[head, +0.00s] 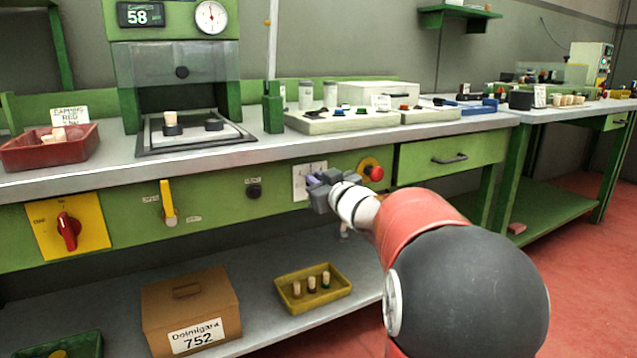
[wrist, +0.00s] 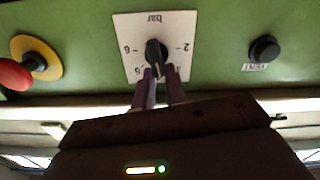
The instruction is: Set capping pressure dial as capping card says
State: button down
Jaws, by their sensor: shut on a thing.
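The capping pressure dial is a black knob (wrist: 155,52) on a white plate (wrist: 128,28) marked "bar". The plate appears upside down in the wrist view, with a 2 at right and a 6 at left; the lower figures are partly hidden. The plate (head: 300,174) also shows on the green bench front in the head view, partly behind my gripper (head: 318,187). My purple fingers (wrist: 159,75) are shut on the knob's near part. A card reading "CAPPING RED" (head: 69,115) stands at the red tray; its last line is too small to read.
A red mushroom button (head: 375,173) is close right of the dial, and a small black button (head: 254,190) is left. A yellow lever (head: 168,202) and red rotary switch (head: 68,230) are further left. The machine display (head: 140,15) reads 58.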

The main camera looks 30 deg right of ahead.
jog(key=shift+a+f+n+b, duration=0.15)
jog(key=shift+n+b, duration=0.45)
jog(key=shift+n, duration=0.65)
jog(key=shift+a+f+n+b, duration=0.1)
jog(key=shift+a+n+b, duration=0.1)
jog(key=shift+n+b, duration=0.75)
jog(key=shift+a+f+n+b, duration=0.15)
jog(key=shift+n+b, duration=0.15)
jog(key=shift+n, duration=1.2)
jog(key=c, duration=1.4)
grip_release()
jog(key=shift+c, duration=0.2)
jog(key=s, duration=0.8)
jog(key=shift+p, duration=0.35)
jog(key=shift+w+d, duration=0.1)
